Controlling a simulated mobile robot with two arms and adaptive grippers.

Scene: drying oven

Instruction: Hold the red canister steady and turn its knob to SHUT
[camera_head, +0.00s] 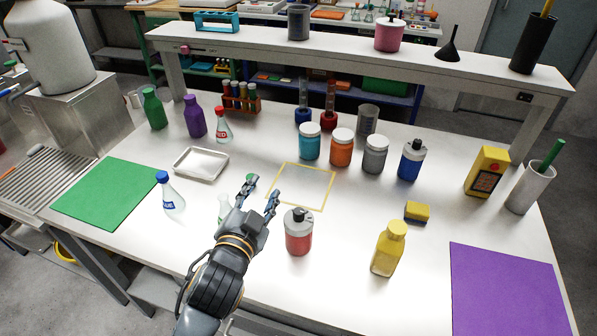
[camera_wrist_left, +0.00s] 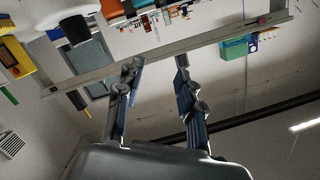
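The red canister (camera_head: 299,236) stands upright on the white table in the head view, with a grey top and a dark knob (camera_head: 298,215). The knob's setting is too small to read. My left gripper (camera_head: 261,193) is open, its two fingers apart, above the table to the left of and beyond the canister. It does not touch the canister. In the left wrist view the fingers (camera_wrist_left: 157,75) are also apart with nothing between them, and I cannot make out the red canister there. My right gripper is in neither view.
A yellow bottle (camera_head: 389,249) stands right of the canister, a yellow sponge (camera_head: 417,211) beyond it. A clear flask (camera_head: 224,207) is partly hidden by my left gripper. A yellow square outline (camera_head: 323,209) marks bare table. Jars and a blue canister (camera_head: 410,163) stand farther back.

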